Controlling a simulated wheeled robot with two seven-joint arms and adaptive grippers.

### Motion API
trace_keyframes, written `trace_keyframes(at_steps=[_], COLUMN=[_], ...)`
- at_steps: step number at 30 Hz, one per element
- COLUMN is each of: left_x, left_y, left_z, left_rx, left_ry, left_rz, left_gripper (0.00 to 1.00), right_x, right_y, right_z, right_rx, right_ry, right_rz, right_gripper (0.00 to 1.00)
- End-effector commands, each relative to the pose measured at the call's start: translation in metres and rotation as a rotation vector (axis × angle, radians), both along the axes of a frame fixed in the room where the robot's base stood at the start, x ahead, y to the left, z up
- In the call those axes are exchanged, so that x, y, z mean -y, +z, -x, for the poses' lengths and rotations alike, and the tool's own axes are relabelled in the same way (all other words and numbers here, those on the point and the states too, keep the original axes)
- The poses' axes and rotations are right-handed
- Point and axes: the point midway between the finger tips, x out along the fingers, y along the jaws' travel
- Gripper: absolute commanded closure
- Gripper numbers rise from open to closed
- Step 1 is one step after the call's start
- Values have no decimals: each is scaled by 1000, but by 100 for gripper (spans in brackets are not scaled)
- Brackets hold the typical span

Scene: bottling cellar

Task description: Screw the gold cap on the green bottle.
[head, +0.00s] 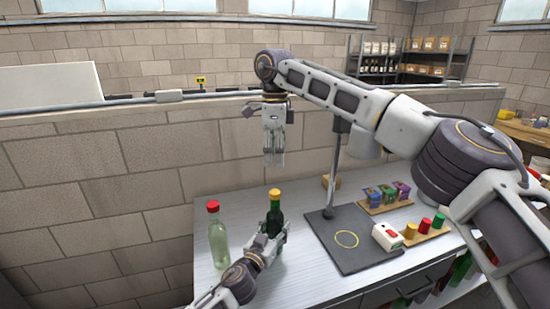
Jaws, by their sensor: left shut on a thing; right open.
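The green bottle (275,218) stands upright on the metal bench, dark green with a gold cap (275,193) on its mouth. I cannot tell from here how tightly the cap sits. My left gripper (270,241) is shut on the lower part of the green bottle and hides some of it. My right gripper (274,160) points down, open and empty, above the gold cap with a clear gap between them.
A clear bottle (218,245) with a red cap stands left of the green one. To the right are a dark mat (365,262) with a post, a white box (387,237), a tray of gold, red and green pieces (424,239), and small coloured packs (387,194). A block wall stands behind.

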Motion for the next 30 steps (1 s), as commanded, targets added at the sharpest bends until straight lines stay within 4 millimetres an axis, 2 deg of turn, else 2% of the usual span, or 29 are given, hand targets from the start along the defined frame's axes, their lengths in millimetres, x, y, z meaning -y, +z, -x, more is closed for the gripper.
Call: trace_keyframes(at_steps=[5, 6, 11, 23, 30], left_x=[0, 0, 0, 0, -4], left_y=[0, 0, 0, 0, -1], left_z=[0, 0, 0, 1, 8], left_rx=[0, 0, 0, 0, -2], left_ry=[0, 0, 0, 0, 1], left_rz=[0, 0, 0, 0, 1], left_gripper=[100, 44, 24, 24, 24], right_x=[0, 0, 0, 0, 0], right_y=[0, 0, 0, 0, 0], right_z=[0, 0, 0, 0, 0], right_rx=[0, 0, 0, 0, 0], right_ry=[0, 0, 0, 0, 0], right_rz=[0, 0, 0, 0, 0], right_gripper=[47, 47, 47, 47, 47])
